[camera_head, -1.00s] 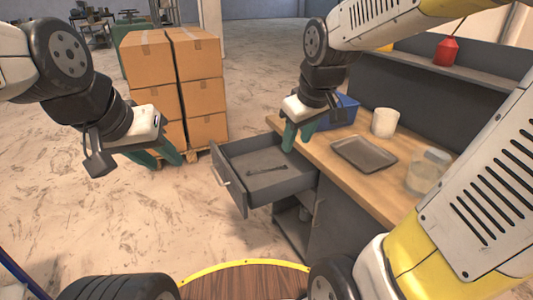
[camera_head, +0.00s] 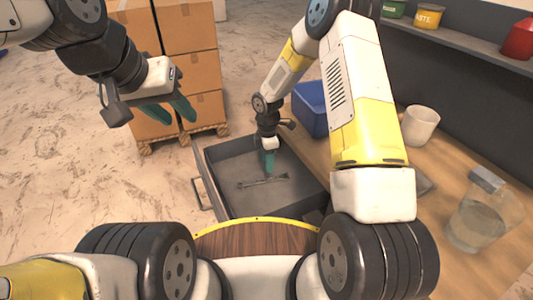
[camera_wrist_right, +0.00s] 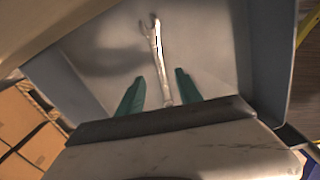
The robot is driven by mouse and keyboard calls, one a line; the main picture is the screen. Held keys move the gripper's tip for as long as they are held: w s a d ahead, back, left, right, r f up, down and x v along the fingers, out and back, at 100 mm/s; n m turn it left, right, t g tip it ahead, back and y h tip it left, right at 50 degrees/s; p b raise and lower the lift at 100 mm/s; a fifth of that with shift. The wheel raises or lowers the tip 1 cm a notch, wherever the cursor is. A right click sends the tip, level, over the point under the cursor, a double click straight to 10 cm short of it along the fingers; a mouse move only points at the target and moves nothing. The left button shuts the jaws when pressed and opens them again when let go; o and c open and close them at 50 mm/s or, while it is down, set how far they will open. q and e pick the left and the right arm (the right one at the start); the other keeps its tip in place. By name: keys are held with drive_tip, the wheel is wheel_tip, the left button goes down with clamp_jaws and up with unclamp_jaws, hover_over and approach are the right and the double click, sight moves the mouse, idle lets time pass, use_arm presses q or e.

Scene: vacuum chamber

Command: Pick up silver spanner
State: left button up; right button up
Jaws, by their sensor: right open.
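The silver spanner (camera_head: 256,182) lies on the floor of the open grey drawer (camera_head: 214,178). My right gripper (camera_head: 268,166) is down inside the drawer, pointing downward just over the spanner. In the right wrist view the spanner (camera_wrist_right: 156,42) runs lengthwise between the two green fingers (camera_wrist_right: 160,80), its open-jaw end beyond the tips. The fingers are apart, with a gap on both sides of the shaft. The spanner's near end is hidden behind the gripper's body. My left gripper (camera_head: 172,110) hangs empty outside the drawer, its green fingers apart.
The wooden worktop (camera_head: 460,180) beside the drawer holds a blue bin (camera_head: 311,108), a white cup (camera_head: 420,125), a glass jug (camera_head: 480,215) and a partly hidden tray (camera_head: 426,182). Stacked cardboard boxes (camera_head: 192,70) stand on a pallet behind the drawer.

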sight(266, 180)
drive_tip(key=shift+f, duration=0.55)
drive_tip(key=shift+a+f, duration=0.15)
drive_tip(key=shift+f, duration=1.6)
drive_tip(key=shift+a+f, duration=0.15)
drive_tip(key=shift+f, duration=1.55)
drive_tip(key=shift+f, duration=0.1)
clamp_jaws()
